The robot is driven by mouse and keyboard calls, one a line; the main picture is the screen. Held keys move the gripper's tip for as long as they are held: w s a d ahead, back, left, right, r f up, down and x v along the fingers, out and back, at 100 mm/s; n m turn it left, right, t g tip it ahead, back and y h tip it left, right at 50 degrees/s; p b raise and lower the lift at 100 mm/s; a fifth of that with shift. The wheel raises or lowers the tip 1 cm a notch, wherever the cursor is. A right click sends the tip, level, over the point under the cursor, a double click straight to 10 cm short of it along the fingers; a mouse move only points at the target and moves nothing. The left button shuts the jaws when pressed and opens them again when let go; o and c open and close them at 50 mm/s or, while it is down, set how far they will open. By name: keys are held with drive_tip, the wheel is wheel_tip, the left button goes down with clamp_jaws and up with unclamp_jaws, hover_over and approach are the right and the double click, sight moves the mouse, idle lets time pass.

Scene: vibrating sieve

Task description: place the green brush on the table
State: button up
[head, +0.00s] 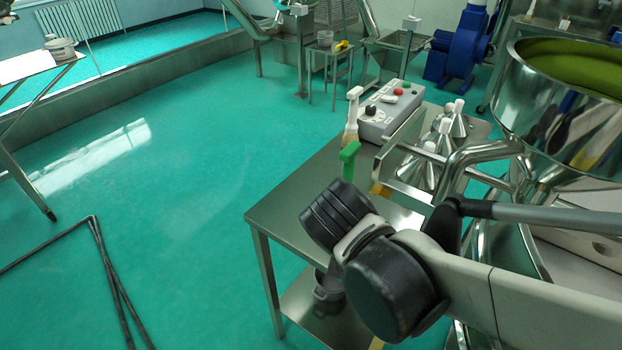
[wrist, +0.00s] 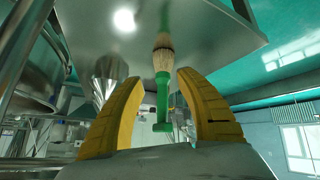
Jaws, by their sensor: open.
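The green brush (wrist: 162,90) is between the two yellow fingers of my gripper (wrist: 160,78) in the wrist view. Its pale bristles point to the metal table (wrist: 215,25), and a gap shows between the handle and each finger. My gripper is open around it. In the head view the green handle (head: 349,158) stands upright over the table (head: 290,205), beside a spray bottle. My arm hides its lower end there, so I cannot tell for sure whether the bristles touch the tabletop. Only a bit of yellow finger (head: 380,190) shows there.
The spray bottle (head: 353,112), a grey control box (head: 390,110) and several shiny metal cones (head: 430,160) are at the back of the table. A large steel sieve (head: 560,115) stands at the right. The table's front left part is clear.

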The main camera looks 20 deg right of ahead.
drive_tip(key=s+a+r+n+y, duration=0.2)
drive_tip(key=s+a+n+y, duration=0.1)
drive_tip(key=s+a+y, duration=0.1)
drive_tip(key=shift+r+n+y, duration=0.25)
drive_tip(key=shift+n+y, duration=0.05)
drive_tip(key=shift+n, duration=0.1)
drive_tip(key=shift+s, duration=0.1)
idle(0.8)
